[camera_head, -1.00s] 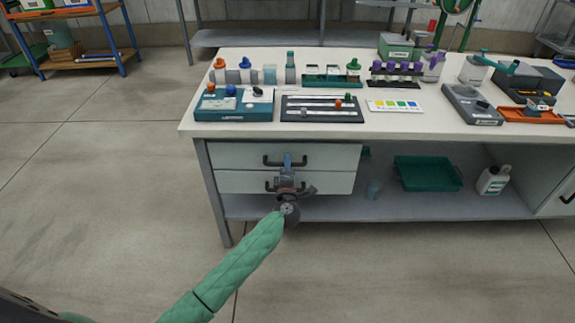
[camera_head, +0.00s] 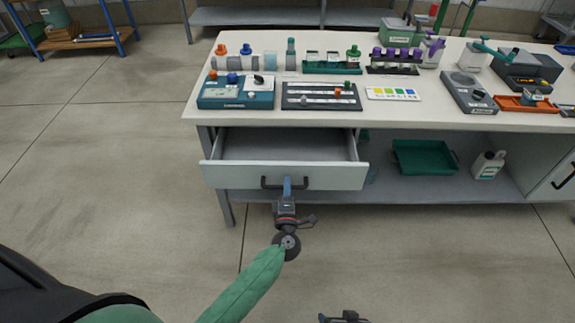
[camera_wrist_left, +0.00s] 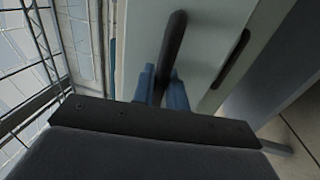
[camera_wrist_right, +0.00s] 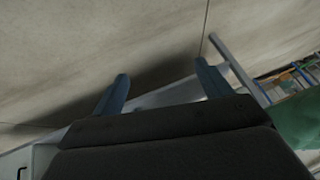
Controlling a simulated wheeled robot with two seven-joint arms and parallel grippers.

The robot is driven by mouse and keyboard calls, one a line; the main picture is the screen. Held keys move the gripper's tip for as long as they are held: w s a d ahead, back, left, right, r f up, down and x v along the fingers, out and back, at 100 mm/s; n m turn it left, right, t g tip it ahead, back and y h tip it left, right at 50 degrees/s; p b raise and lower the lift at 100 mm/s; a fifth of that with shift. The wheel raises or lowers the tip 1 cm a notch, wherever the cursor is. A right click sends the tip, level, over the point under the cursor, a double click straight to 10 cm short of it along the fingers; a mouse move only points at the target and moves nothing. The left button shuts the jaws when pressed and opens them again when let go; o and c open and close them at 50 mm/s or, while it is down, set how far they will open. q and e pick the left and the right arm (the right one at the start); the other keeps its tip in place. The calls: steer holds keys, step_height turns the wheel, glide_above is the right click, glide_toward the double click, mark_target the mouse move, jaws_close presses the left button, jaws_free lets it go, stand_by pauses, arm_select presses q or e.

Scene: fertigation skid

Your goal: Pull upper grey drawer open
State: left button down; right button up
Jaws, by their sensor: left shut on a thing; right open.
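The upper grey drawer (camera_head: 226,176) is pulled out from under the left part of the bench, and its inside looks empty. Its dark bar handle (camera_head: 268,183) sits at the middle of its front. My left gripper (camera_head: 287,186) is shut on this handle, with blue fingers on both sides of the bar; the handle (camera_wrist_left: 172,50) also shows between the fingers in the left wrist view. The lower drawer is hidden behind the open one in the head view. My right gripper (camera_wrist_right: 160,88) is open and empty, over bare floor in its wrist view; only a bit of it shows at the head view's bottom edge.
The white bench top (camera_head: 420,112) carries bottles, a teal box (camera_head: 235,98), a slider panel and racks. A green tray (camera_head: 422,158) and a white jug (camera_head: 488,165) stand on the lower shelf. The floor in front is clear.

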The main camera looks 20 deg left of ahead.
arm_select(q)
steer(key=r+p+v, duration=0.1)
steer(key=r+v, duration=0.1)
steer(key=v, duration=1)
steer(key=shift+s, duration=0.3)
arm_select(e)
step_height(320, 180, up, 8)
steer(key=s, duration=0.1)
steer(key=shift+d+g, duration=0.3)
arm_select(q)
steer(key=shift+d+r, duration=0.1)
arm_select(e)
steer(key=shift+f, duration=0.1)
arm_select(q)
steer(key=c, duration=1.5)
jaws_free()
steer(key=b+v, duration=0.1)
steer(key=v, duration=0.6)
steer(key=shift+s, duration=0.35)
arm_select(e)
step_height(320, 180, down, 6)
steer(key=shift+w+a, duration=0.25)
steer(key=shift+w, duration=0.2)
